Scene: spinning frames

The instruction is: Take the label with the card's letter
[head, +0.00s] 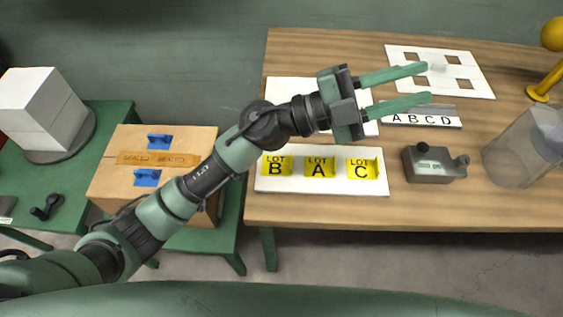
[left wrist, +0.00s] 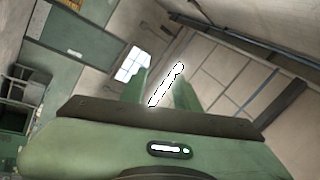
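Three yellow labels stand in a row on a white board (head: 320,187): LOT B (head: 276,165), LOT A (head: 319,167) and LOT C (head: 362,169). A strip with the letters A B C D (head: 425,119) lies behind them. I cannot tell a card with a single letter in these frames. My left gripper (head: 427,83) is above the table, past the labels, its two green fingers apart and pointing right. In the left wrist view its fingers (left wrist: 160,92) have a bright bar between them, which looks like a distant lamp. My right gripper is not in view.
A white sheet (head: 290,92) lies partly under my left arm. A white plate with square holes (head: 473,87) is at the back. A grey device (head: 433,166), a clear container (head: 515,150) and a yellow stand (head: 545,85) are at the right. A carton (head: 115,187) stands left.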

